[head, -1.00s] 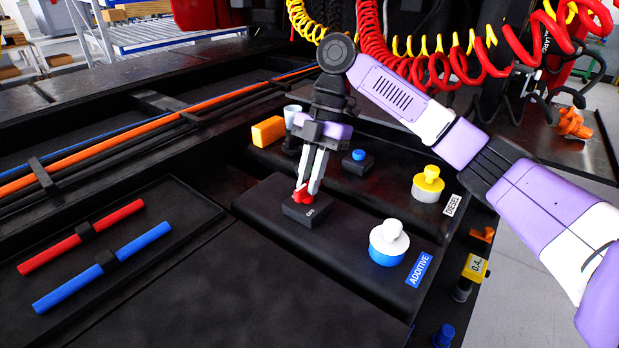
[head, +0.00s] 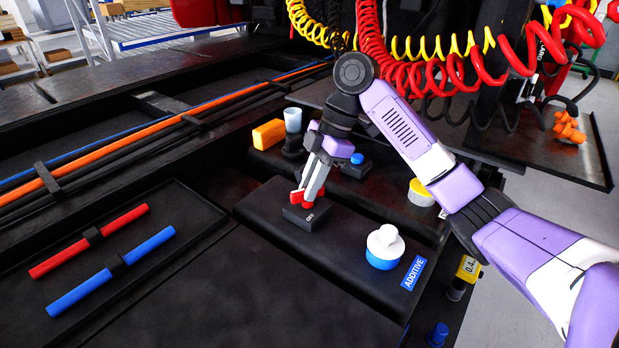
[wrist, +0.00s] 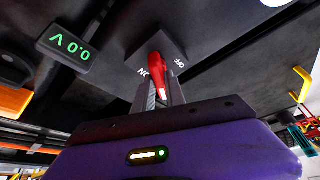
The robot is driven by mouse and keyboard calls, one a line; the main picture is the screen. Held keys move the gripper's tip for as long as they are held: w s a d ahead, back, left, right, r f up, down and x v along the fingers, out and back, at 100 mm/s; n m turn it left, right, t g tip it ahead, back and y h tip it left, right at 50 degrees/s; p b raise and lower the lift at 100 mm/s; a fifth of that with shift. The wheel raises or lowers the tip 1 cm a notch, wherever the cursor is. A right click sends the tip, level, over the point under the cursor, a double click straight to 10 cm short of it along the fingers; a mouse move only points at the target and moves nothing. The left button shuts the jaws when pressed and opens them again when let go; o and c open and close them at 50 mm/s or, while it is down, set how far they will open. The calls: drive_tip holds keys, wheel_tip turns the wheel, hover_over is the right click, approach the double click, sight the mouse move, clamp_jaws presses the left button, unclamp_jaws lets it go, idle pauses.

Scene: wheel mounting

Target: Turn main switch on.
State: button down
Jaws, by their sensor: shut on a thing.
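The main switch is a red handle on a small black box (head: 306,216) on top of a dark ledge. My gripper (head: 310,192) reaches down to it, its fingers tilted and shut on the red handle (head: 296,196). In the wrist view the red handle (wrist: 156,66) lies between my two fingers (wrist: 158,98). The labels ON and OFF show on the box to either side of the handle. The handle points between them; its exact setting is hard to tell.
A display (wrist: 68,47) in the wrist view reads 0.0 V. A white and blue ADDITIVE cap (head: 384,247) stands right of the switch, and a yellow and white cap (head: 421,192) behind it. An orange block (head: 268,134) and a cup (head: 293,119) lie beyond. Red and yellow coiled hoses hang behind my arm.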

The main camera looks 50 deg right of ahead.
drive_tip(key=m+t+h+p, duration=0.1)
drive_tip(key=m+p, duration=0.1)
drive_tip(key=m, duration=0.1)
drive_tip(key=m+t+p, duration=0.1)
drive_tip(key=m+p, duration=0.1)
drive_tip(key=m, duration=0.1)
drive_tip(key=shift+s+a+r+m+h+p, duration=0.2)
drive_tip(key=shift+m+h+p, duration=0.1)
drive_tip(key=shift+h+p, duration=0.1)
drive_tip(key=m+h+p, duration=0.1)
drive_tip(key=m+p, duration=0.1)
drive_tip(key=m, duration=0.2)
drive_tip(key=shift+p, duration=0.4)
drive_tip(key=shift+f+m+h+p, duration=0.15)
drive_tip(key=shift+m+h+p, duration=0.45)
drive_tip(key=shift+m, duration=0.2)
drive_tip(key=c, duration=1.4)
unclamp_jaws()
